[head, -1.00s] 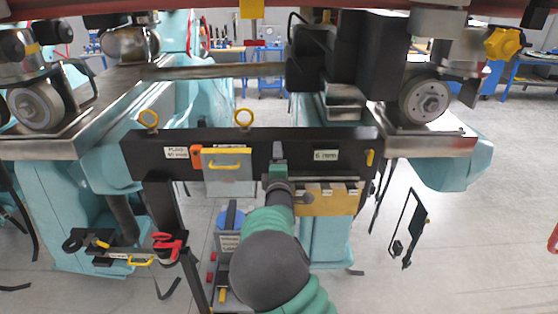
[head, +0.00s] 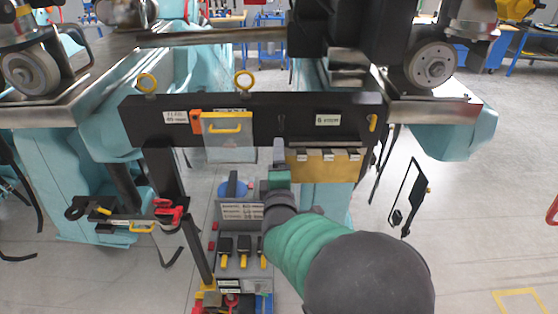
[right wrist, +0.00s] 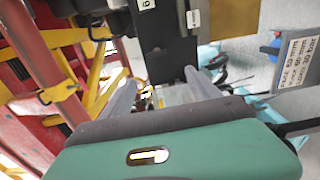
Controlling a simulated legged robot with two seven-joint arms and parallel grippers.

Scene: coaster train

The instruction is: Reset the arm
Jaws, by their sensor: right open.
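My right arm comes in from the lower right in the head view, with a green sleeve and a dark grey joint. Its green and grey gripper (head: 279,153) is just in front of the lower edge of the black crossbar (head: 350,115). In the right wrist view the two grey fingers (right wrist: 158,88) stand apart, and I see nothing held between them. The black bar end (right wrist: 165,45) shows beyond the fingers there. Whether the fingers touch the bar I cannot tell. My left gripper is not in view.
A clear panel with a yellow handle (head: 227,128) hangs on the crossbar. A brass block (head: 325,166) sits under its right part. A tool stand (head: 240,212) with several yellow-tipped items stands below. Teal supports with wheels flank both sides. Open floor (head: 470,215) lies at right.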

